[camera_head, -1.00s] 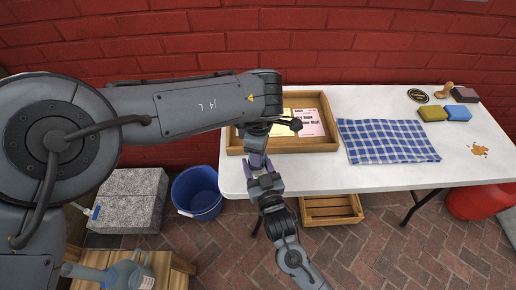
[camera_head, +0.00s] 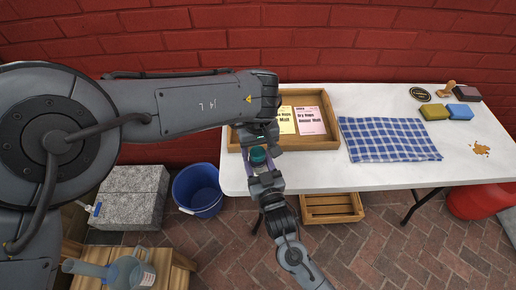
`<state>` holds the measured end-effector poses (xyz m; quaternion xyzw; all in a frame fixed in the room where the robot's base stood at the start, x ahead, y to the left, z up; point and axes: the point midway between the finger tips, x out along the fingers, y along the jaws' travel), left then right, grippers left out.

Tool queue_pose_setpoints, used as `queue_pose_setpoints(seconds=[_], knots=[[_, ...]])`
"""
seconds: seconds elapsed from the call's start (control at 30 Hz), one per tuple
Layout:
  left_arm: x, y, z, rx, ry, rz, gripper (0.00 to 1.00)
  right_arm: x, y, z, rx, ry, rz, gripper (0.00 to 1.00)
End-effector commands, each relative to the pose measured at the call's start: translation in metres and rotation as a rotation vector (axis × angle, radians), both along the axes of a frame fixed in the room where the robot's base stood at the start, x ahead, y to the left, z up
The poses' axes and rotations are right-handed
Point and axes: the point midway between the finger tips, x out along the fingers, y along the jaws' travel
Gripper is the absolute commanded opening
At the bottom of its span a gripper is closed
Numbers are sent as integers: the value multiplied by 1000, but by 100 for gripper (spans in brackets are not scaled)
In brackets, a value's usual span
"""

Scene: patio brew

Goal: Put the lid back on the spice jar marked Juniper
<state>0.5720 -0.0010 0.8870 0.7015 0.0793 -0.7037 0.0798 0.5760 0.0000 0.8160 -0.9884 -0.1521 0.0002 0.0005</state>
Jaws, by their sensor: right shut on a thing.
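My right gripper (camera_head: 259,162) comes up from below at the table's front left corner. Its purple-grey fingers are shut on a small round teal thing (camera_head: 258,155), which looks like a lid or a jar's top; I cannot tell which. My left arm reaches in from the left, and its wrist end is just above the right gripper. My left gripper (camera_head: 268,136) is mostly hidden by its own wrist, and its fingers cannot be made out. No jar marked Juniper can be read in this view.
A wooden tray (camera_head: 325,92) with yellow and pink packets stands behind the grippers on the white table (camera_head: 375,178). A blue checked cloth (camera_head: 388,139) lies right of it. Sponges (camera_head: 434,113) and a brown spill (camera_head: 480,149) are farther right. A blue bucket (camera_head: 198,190) stands on the floor.

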Motion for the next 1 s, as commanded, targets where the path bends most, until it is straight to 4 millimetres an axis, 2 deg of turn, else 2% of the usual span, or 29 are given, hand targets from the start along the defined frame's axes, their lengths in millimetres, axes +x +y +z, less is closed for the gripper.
queue_pose_setpoints(seconds=[0.37, 0.8, 1.0], knots=[[0, 0, 1, 0, 0, 1, 72, 0, 0, -1, -2, 2, 0, 0], [0, 0, 42, 0, 0, 2, 72, 0, 0, -1, -2, 2, 0, 0], [-1, 0, 45, 1, 2, 2, 72, 0, 0, -1, -2, 2, 0, 0]])
